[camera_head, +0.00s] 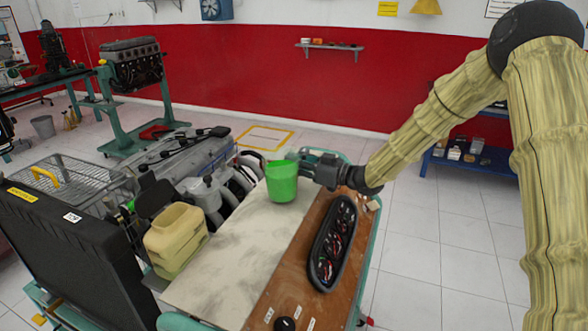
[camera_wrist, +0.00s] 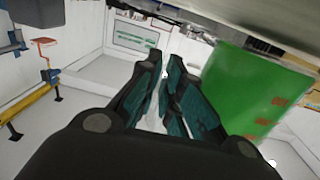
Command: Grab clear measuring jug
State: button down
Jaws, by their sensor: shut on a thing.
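The measuring jug (camera_head: 282,185) looks green and translucent rather than clear. It is upright at the white panel of the bench; I cannot tell if its base touches the panel. In the wrist view the jug (camera_wrist: 245,90) fills the right side, with red markings on its wall. My gripper (camera_head: 298,158) is at the jug's upper right side. In the wrist view the fingers of my gripper (camera_wrist: 166,95) are close together beside the jug wall, shut on what seems its handle, which the fingers mostly hide.
The white panel (camera_head: 225,250) is mostly bare. A dark gauge cluster (camera_head: 333,243) lies on the brown wooden board to the right. A cream reservoir (camera_head: 175,238) and an engine (camera_head: 205,180) stand left of the panel. A blue shelf (camera_head: 480,165) stands behind my arm.

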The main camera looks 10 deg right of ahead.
jog(key=shift+a+r, duration=0.1)
jog(key=shift+r, duration=0.7)
jog(key=shift+s+a+r+b, duration=0.2)
jog(key=shift+b, duration=0.2)
jog(key=s+a+r+b, duration=0.1)
jog(key=s+a+b, duration=0.3)
jog(key=s+a, duration=0.4)
jog(key=shift+s+a+r, duration=0.3)
jog(key=shift+s+a, duration=0.1)
jog(key=shift+a, duration=1.85)
